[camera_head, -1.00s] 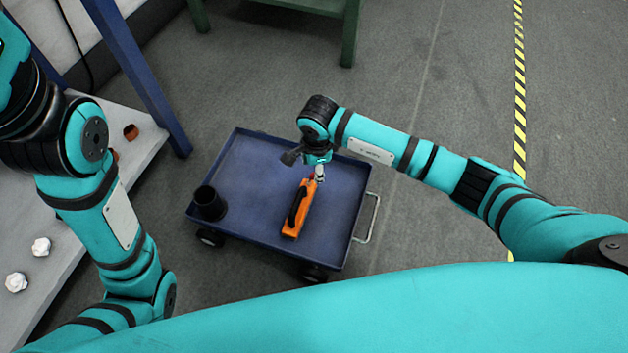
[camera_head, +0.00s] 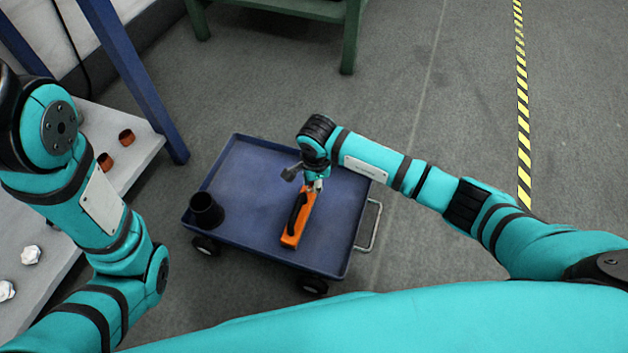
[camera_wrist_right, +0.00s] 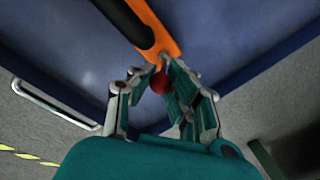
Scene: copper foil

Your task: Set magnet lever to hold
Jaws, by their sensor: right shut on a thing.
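The orange tool with a black grip or slot (camera_head: 290,239) lies on the blue cart's tray, and its end also shows in the right wrist view (camera_wrist_right: 160,31). A small red ball knob (camera_wrist_right: 159,84) sits by the end of the orange body. My right gripper (camera_head: 315,183) is at the far end of the tool. In the wrist view its fingers (camera_wrist_right: 157,75) are closed around the red knob. What joins the knob to the orange body is partly hidden. My left arm shows at the left, but its gripper is out of view.
The blue cart (camera_head: 250,165) has a raised rim and a metal handle (camera_head: 371,225). A black cup (camera_head: 206,210) stands at its left corner. A grey bench at the left holds copper-coloured rings (camera_head: 126,137) and white knobs (camera_head: 31,255). Floor right of the cart is clear.

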